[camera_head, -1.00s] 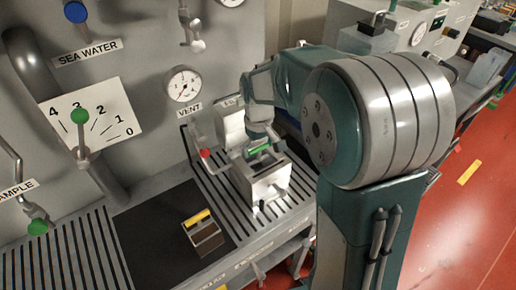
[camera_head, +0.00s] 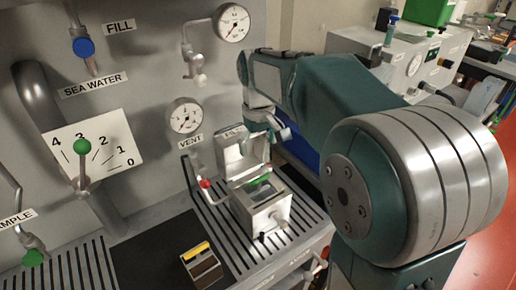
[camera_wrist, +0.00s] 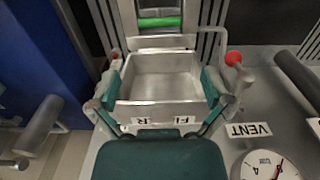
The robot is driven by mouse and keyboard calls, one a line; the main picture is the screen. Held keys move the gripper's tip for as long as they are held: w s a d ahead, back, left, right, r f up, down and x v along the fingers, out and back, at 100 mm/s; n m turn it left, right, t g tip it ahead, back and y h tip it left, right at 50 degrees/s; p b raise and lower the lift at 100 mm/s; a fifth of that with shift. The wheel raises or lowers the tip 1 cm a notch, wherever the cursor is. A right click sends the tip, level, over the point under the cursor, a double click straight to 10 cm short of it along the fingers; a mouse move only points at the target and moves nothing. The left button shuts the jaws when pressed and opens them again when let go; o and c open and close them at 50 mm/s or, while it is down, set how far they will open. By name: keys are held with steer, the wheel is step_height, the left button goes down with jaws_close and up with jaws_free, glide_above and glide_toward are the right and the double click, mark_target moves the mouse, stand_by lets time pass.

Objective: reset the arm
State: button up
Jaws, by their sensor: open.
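My gripper (camera_head: 272,130) hangs behind and above a silver metal box (camera_head: 262,212) on the slatted bench. The box's lid (camera_head: 240,156) stands open, and a green-topped item (camera_head: 259,184) sits inside. In the wrist view my gripper (camera_wrist: 162,88) has its two teal fingers apart on either side of the lid (camera_wrist: 160,78), nothing held between them. Whether the fingers touch the lid I cannot tell. The green item (camera_wrist: 159,20) shows beyond the lid there. My arm (camera_head: 345,95) reaches in from the right.
A red-tipped lever (camera_head: 205,184) stands left of the box; its red knob (camera_wrist: 234,58) is near the right finger in the wrist view. A yellow-topped block (camera_head: 202,264) lies on the black mat (camera_head: 150,250). The gauge wall (camera_head: 150,60) is behind.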

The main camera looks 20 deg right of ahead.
steer(key=s+m+t, duration=0.3)
steer(key=s+t, duration=0.2)
steer(key=s, duration=1.6)
steer(key=shift+f+m+t, duration=0.2)
steer(key=shift+m+t, duration=0.1)
